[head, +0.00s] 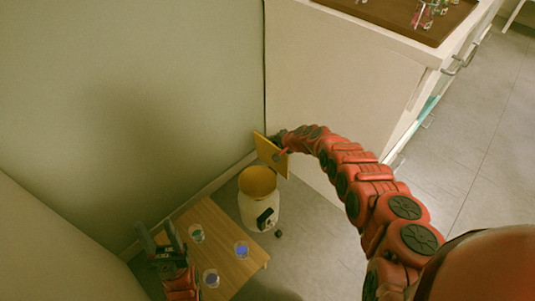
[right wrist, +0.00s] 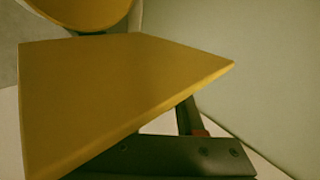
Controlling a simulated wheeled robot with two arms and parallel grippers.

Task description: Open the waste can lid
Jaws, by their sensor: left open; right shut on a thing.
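My left gripper (head: 160,240) is open and empty beside the low table.
A white cabinet (head: 340,90) stands behind, with a brown tray (head: 405,18) on top. Walls close the left; free floor lies right.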

